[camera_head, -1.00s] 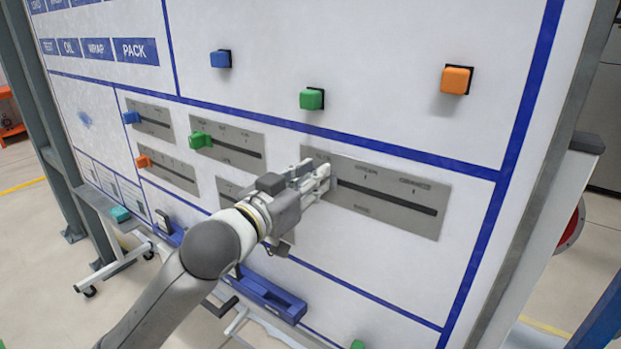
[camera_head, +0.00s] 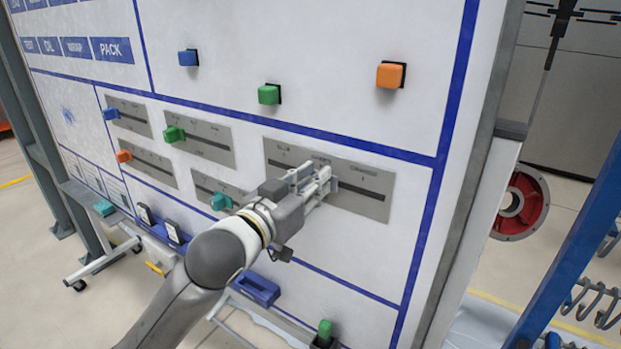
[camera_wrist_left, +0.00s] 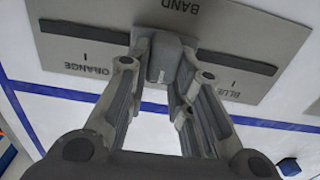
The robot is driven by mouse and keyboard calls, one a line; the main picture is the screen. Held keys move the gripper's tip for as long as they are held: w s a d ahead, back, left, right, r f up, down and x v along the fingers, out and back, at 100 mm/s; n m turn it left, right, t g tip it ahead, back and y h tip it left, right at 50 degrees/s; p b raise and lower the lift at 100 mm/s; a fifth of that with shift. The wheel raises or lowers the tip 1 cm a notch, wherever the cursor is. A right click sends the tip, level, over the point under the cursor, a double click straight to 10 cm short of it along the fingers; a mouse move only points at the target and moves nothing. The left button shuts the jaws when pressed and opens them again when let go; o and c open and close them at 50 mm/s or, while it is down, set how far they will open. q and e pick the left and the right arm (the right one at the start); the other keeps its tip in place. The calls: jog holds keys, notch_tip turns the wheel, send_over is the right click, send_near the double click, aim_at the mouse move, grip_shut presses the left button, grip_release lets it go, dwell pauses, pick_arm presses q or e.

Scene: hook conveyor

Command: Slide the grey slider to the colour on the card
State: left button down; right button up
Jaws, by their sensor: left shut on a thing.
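The grey slider (camera_wrist_left: 163,62) sits in the slot of a wide grey plate (camera_head: 283,156). My left gripper (camera_head: 322,184) is shut on the slider, with one finger on each side of it in the left wrist view (camera_wrist_left: 160,85). The wrist view shows the plate upside down, with ORANGE on the left and BLUE on the right. The slider is between these two marks, near the middle of the slot. The gripper hides the mark there. I cannot make out the colour card. My right gripper is not in view.
Blue (camera_head: 188,58), green (camera_head: 268,94) and orange (camera_head: 390,75) buttons stick out above the plate. Smaller plates with coloured sliders, such as a green one (camera_head: 174,134), lie to the left. The slot (camera_head: 362,191) is clear to the right of the gripper.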

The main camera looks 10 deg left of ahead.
pick_arm(q)
jog(key=c, duration=1.3)
grip_release()
jog(key=shift+w+a, duration=0.2)
jog(key=shift+a, duration=0.35)
jog(key=shift+s+d, duration=0.1)
jog(key=shift+d, duration=0.1)
jog(key=shift+d+r, duration=0.1)
jog(key=shift+d, duration=0.05)
jog(key=shift+s+a, duration=0.2)
jog(key=shift+s, duration=0.1)
jog(key=v, duration=0.7)
jog(key=shift+d, duration=0.15)
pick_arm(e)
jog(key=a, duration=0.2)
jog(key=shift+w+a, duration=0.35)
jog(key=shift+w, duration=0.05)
